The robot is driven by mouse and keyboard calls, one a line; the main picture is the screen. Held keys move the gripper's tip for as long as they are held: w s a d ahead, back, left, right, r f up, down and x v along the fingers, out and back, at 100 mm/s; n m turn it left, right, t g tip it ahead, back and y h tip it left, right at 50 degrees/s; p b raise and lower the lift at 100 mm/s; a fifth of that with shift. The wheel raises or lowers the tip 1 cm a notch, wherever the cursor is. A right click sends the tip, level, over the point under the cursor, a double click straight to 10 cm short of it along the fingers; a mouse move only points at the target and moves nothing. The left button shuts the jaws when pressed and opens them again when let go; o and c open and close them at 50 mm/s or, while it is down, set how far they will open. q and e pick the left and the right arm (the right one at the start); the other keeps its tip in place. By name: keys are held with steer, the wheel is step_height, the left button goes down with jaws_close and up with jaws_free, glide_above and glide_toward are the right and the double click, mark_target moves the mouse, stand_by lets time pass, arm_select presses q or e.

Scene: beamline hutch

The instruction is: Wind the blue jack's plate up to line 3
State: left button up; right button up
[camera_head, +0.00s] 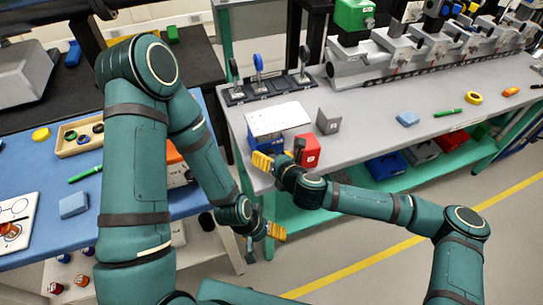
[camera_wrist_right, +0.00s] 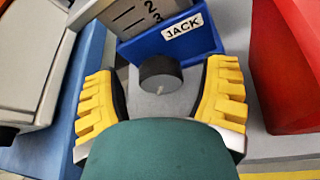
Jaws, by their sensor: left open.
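The blue jack (camera_wrist_right: 172,38) shows in the right wrist view with its JACK label. A grey scale (camera_wrist_right: 135,14) with numbers 2 and 3 rises behind its blue front; 3 sits close to the blue edge. A black knob (camera_wrist_right: 160,73) with a pale mark is on its front. My right gripper (camera_wrist_right: 160,92) is open, its yellow fingers on either side of the knob with gaps visible. In the head view the jack's white plate (camera_head: 278,118) is seen, and my right gripper (camera_head: 270,160) is in front of it. My left gripper (camera_head: 268,236) is low, off the bench, open and empty.
A red box (camera_head: 307,151) and a grey block (camera_head: 328,121) stand close right of the jack. A rack with upright posts (camera_head: 265,88) is behind. A blue sponge (camera_head: 407,118) and green pen (camera_head: 447,112) lie farther right. The blue table (camera_head: 40,160) is at left.

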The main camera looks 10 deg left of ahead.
steer(key=shift+r, duration=0.1)
step_height(320, 180, up, 10)
steer(key=shift+f, duration=0.1)
stand_by(0.4)
